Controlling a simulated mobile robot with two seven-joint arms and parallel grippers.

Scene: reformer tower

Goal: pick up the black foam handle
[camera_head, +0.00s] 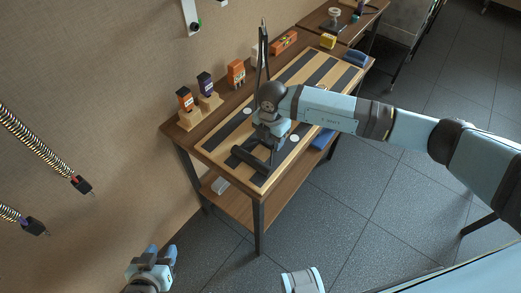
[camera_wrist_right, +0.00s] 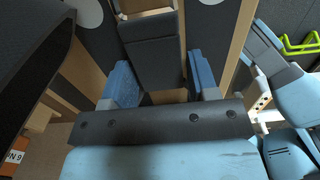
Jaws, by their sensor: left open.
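A dark bar, which I take for the black foam handle (camera_head: 250,160), lies at the near end of the striped board (camera_head: 262,182) in the head view. My right gripper (camera_head: 268,143) is low over the board beside it, pointing down. In the right wrist view the two blue fingers of my right gripper (camera_wrist_right: 162,85) are apart. A dark block (camera_wrist_right: 152,60) shows between and beyond them; I cannot tell whether they touch it. My left gripper (camera_head: 160,252) is open and empty at the bottom left of the head view, away from the table.
An orange block (camera_head: 186,99) and a dark purple one (camera_head: 206,84) stand on wooden bases along the wall side. A tall black frame (camera_head: 262,55) rises behind my right gripper. Coiled cables (camera_head: 40,147) hang at the left.

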